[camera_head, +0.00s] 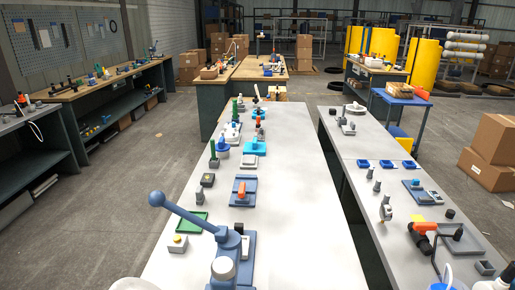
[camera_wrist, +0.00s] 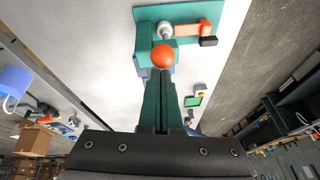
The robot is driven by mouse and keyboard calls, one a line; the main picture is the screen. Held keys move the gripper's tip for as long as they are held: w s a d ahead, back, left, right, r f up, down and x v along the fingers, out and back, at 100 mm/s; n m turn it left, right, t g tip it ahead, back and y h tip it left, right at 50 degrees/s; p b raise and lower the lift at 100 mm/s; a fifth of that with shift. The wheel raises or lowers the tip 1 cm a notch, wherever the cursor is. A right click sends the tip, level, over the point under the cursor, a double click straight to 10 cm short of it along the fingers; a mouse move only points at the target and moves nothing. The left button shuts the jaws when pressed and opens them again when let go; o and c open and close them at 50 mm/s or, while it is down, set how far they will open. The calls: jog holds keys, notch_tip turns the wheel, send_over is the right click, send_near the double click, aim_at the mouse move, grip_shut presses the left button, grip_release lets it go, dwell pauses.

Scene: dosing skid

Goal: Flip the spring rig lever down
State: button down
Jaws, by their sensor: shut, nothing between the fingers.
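In the wrist view a teal fixture stands on a teal base plate (camera_wrist: 150,14) on the pale bench top. It has an orange-red ball knob (camera_wrist: 162,56), a pale round cap (camera_wrist: 165,31) and an orange bar (camera_wrist: 188,31) with a black end. I take it as the spring rig but cannot be sure; any lever shaft under the ball is hidden. My gripper (camera_wrist: 162,73) is shut and empty, its fingertips right at the ball's lower edge; contact cannot be told. In the head view my gripper does not show. A large blue lever (camera_head: 190,218) slants up to the left there.
In the head view the blue lever's device (camera_head: 226,268) stands at the near edge. The bench's right strip (camera_head: 310,220) is clear. Another bench stands right.

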jog(key=shift+s+f, duration=1.65)
jog(key=shift+s, duration=0.2)
jog(key=shift+d, duration=0.1)
jog(key=s+r, duration=0.7)
jog(key=r, duration=0.2)
jog(key=shift+d+r, duration=0.25)
jog(key=shift+d, duration=0.15)
